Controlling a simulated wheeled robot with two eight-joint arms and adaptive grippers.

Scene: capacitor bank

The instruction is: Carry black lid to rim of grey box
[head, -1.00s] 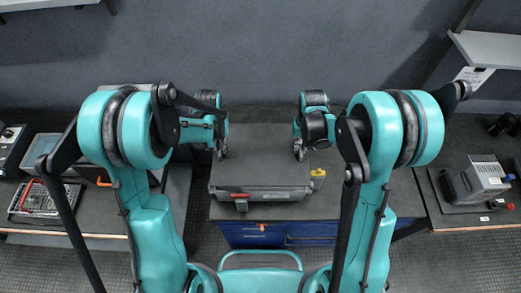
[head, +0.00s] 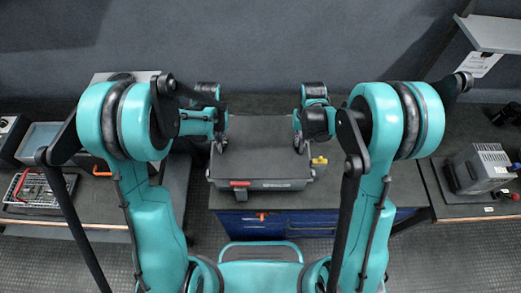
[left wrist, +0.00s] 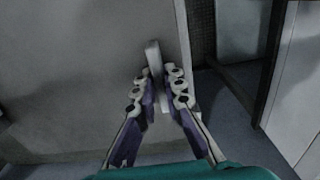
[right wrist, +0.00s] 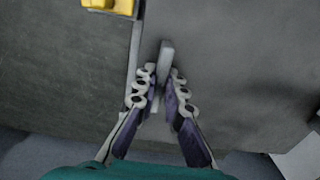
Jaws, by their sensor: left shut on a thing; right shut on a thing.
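The black lid (head: 258,150) is a flat dark plate over the grey box (head: 285,186) at the middle of the bench in the head view. Only the box's front wall shows, with a red label; the lid hides its inside. I cannot tell whether the lid touches the rim. My left gripper (head: 221,145) is at the lid's left side, shut on a thin grey upright tab, seen in the left wrist view (left wrist: 153,55). My right gripper (head: 299,146) is at the right side, shut on a similar tab, seen in the right wrist view (right wrist: 166,55).
A yellow part (head: 319,162) sits beside the box's right side. A blue drawer cabinet (head: 300,225) is below the bench front. A wire basket (head: 40,188) lies on the left bench, and a grey device (head: 482,167) stands on the right bench.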

